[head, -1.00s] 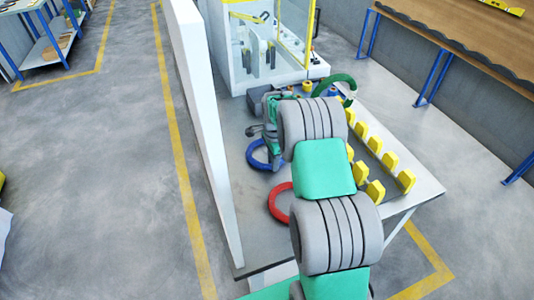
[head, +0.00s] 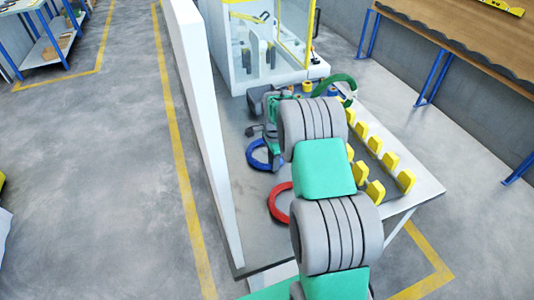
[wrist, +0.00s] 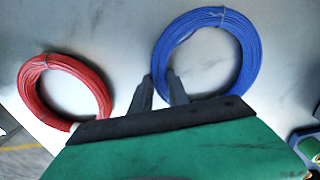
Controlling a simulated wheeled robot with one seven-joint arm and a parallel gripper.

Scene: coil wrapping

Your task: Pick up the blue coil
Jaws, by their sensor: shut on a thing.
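The blue coil (head: 250,155) lies on the grey table beside the white wall panel. In the wrist view it is a large blue ring (wrist: 253,48) at the upper right. My gripper (wrist: 159,76) is at the ring's lower left edge, its two fingers on either side of the coil's band, shut on it. In the head view my arm and wrist hide part of the coil and the fingertips. The coil appears to rest on or very near the tabletop.
A red coil (head: 275,204) lies nearer on the same table, left of the blue one in the wrist view. A green coil (head: 350,82) is at the back right. Yellow holders (head: 375,192) line the right side. A white panel (head: 205,130) bounds the left. A glazed machine stands behind.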

